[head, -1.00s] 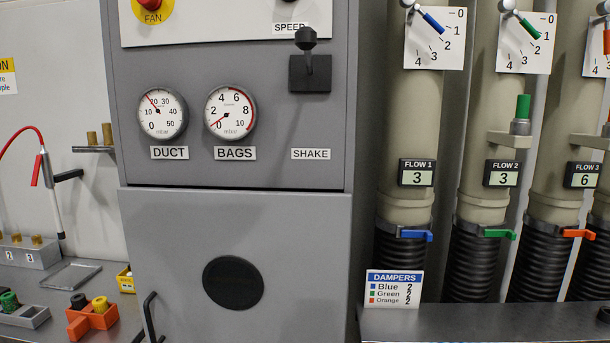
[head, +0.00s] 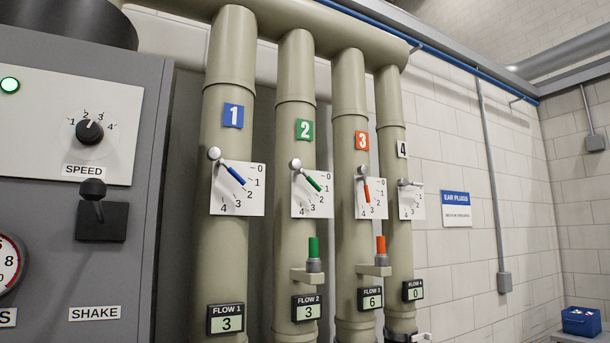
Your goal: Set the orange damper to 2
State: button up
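The orange damper lever (head: 367,191) is on the third pipe, under the orange number 3 sign (head: 362,141). It hangs from a silver pivot at the upper left of its white scale plate (head: 380,199). The lever points nearly straight down, roughly toward the 3 mark; its exact reading is hard to tell. The FLOW 3 display (head: 371,299) below it reads 6. My gripper is not in view.
A blue lever (head: 236,175) and a green lever (head: 313,182) sit on pipes 1 and 2, whose displays read 3. Pipe 4 reads 0. Green (head: 314,247) and orange (head: 381,245) knobs on brackets stick out below. The grey cabinet (head: 115,240) stands left.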

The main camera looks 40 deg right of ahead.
aim_at(363, 170)
jog(key=z, duration=1.55)
